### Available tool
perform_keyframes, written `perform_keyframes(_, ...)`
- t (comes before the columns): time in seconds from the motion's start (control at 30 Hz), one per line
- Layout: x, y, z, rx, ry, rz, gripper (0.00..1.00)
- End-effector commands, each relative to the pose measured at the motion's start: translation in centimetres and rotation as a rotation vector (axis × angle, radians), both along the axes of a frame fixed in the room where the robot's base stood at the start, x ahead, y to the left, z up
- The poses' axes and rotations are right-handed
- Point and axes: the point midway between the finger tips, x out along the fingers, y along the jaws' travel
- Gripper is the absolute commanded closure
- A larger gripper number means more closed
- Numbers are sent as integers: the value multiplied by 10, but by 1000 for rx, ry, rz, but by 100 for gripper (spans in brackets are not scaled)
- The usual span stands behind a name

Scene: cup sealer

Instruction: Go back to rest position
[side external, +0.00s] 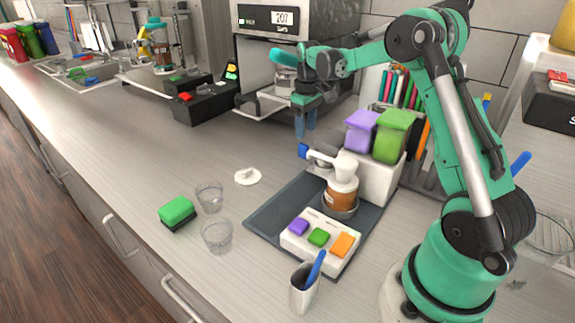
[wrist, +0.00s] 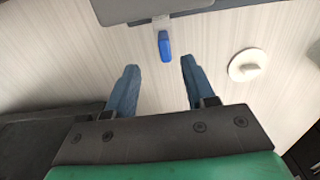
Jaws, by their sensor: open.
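My gripper (side external: 305,127) hangs with its blue fingers pointing down, above the counter and up and left of the cup sealer (side external: 343,190). Its fingers are apart with nothing between them; they also show in the wrist view (wrist: 158,75). The sealer has a white top over an orange-brown body, and a white lever with a blue tip (side external: 304,151) sticks out to the left. In the wrist view the blue tip (wrist: 165,46) lies beyond the fingertips, apart from them.
A dark tray (side external: 268,216) holds the sealer and a white button box (side external: 313,238). A white lid (side external: 247,176), two clear cups (side external: 209,197) and a green sponge (side external: 177,211) lie left. Purple and green containers (side external: 393,136) stand right. A machine (side external: 283,60) stands behind my gripper.

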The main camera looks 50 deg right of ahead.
Motion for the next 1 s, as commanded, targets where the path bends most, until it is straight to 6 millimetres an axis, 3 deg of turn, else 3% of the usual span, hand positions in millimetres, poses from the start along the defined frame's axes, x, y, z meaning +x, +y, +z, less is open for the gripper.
perform_keyframes(0.23,0,2,1,-1,-3,1,51)
perform_keyframes(0.37,0,17,14,-17,-34,4,51)
perform_keyframes(0.57,-11,74,52,-62,-164,10,51)
perform_keyframes(0.7,-31,116,69,-77,-275,10,51)
perform_keyframes(1.0,-83,186,71,-43,-509,9,51)
